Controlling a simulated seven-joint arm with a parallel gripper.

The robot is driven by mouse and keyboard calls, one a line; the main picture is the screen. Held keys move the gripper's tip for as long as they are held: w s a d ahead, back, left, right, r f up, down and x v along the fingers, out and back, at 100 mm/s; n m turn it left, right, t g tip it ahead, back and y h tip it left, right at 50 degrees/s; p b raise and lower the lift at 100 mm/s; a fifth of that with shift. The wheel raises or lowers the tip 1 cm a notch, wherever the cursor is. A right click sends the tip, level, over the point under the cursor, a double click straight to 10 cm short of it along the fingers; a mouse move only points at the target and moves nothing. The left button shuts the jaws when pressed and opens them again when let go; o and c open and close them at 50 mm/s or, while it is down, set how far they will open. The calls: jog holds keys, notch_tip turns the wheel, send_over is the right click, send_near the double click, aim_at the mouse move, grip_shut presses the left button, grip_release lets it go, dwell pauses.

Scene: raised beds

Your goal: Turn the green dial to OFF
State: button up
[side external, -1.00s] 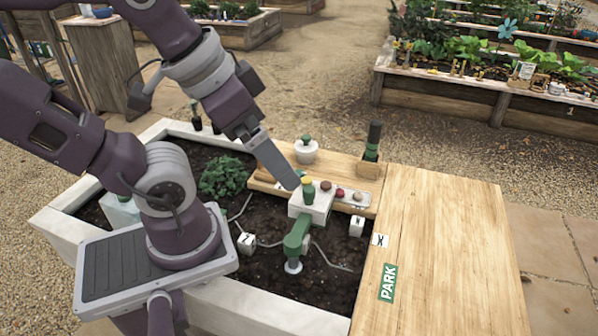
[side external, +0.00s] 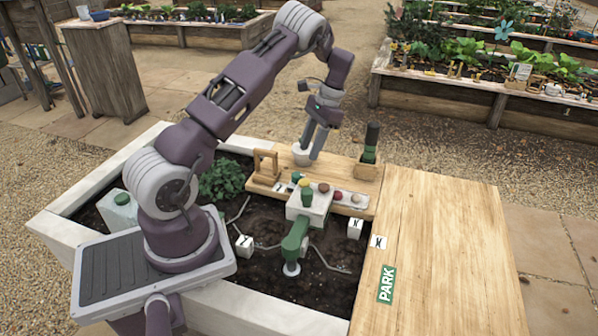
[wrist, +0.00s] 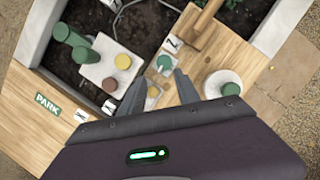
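A round green dial (wrist: 163,62) sits on a small pale plate on the wooden board. In the side view the green dial (side external: 296,177) is small, just behind the white box, and its setting is too small to read. My gripper (wrist: 159,76) is open and empty. In the wrist view its fingers point down at the board, with the dial just beyond and between the tips. In the side view my gripper (side external: 309,153) hangs above the back of the board, in front of the white pot (side external: 300,157). I see no contact with the dial.
The white box (side external: 318,207) carries a green knob and yellow and brown tops. The pot's green lid (wrist: 222,85) is near my right finger. The PARK panel (side external: 440,260) is clear.

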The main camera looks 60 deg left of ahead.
aim_at(298, 174)
jog(key=shift+g, duration=0.3)
jog(key=x, duration=0.6)
jog(key=a+x, duration=0.1)
jog(key=x, duration=0.2)
jog(key=shift+w+f, duration=0.15)
jog(key=shift+f, duration=0.05)
grip_shut()
